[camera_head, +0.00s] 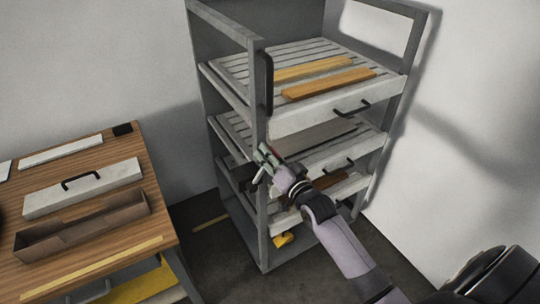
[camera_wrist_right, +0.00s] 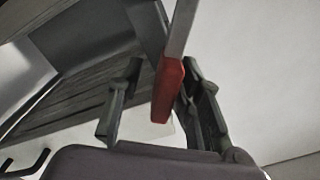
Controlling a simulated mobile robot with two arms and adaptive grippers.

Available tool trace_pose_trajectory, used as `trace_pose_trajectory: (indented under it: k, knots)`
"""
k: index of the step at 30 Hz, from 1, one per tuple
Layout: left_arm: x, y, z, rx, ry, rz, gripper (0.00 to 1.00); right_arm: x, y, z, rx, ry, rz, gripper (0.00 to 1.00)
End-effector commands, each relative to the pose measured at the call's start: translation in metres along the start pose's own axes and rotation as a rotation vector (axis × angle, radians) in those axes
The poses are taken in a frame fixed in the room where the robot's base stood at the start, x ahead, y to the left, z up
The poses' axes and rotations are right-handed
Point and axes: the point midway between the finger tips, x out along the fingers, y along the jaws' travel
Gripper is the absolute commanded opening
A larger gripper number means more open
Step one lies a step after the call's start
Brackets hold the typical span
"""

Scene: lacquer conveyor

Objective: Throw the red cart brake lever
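The red brake lever grip (camera_wrist_right: 168,92) hangs from a grey bar in the right wrist view. My right gripper (camera_wrist_right: 165,75) is open, with one finger on each side of the red grip. The grip looks closer to the right-hand finger; I cannot tell whether it touches. In the head view my right gripper (camera_head: 263,165) is at the cart's front post, at middle-shelf height. There only a small bit of red (camera_head: 276,154) shows beside it; the rest of the lever is hidden. The grey cart (camera_head: 262,215) stands against the wall. My left gripper is not in view.
Cart shelves hold slatted trays with dark handles (camera_head: 352,108) and wooden strips (camera_head: 328,84). A yellow object (camera_head: 282,239) lies low in the cart. A wooden table (camera_head: 160,215) at left carries a brown open box (camera_head: 85,228) and a white lid with a handle (camera_head: 84,188).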

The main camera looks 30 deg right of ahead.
Motion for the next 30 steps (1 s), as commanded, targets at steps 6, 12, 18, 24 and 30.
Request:
trace_pose_trajectory:
  k: [6, 12, 18, 24, 30]
  knots:
    - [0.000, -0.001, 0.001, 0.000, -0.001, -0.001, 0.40, 0.000, -0.001, -0.001, -0.001, 0.001, -0.001, 0.33]
    - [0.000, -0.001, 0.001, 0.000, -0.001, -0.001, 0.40, -0.015, 0.000, 0.001, -0.001, -0.001, -0.001, 0.33]
    - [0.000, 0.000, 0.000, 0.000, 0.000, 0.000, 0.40, -0.054, 0.000, 0.001, -0.002, -0.001, 0.000, 0.33]
    - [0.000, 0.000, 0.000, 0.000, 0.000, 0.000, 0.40, -0.091, 0.000, 0.001, -0.002, -0.002, 0.001, 0.33]
    - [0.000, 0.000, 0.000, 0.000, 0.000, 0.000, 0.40, -0.114, 0.000, 0.000, -0.001, 0.000, 0.000, 0.33]
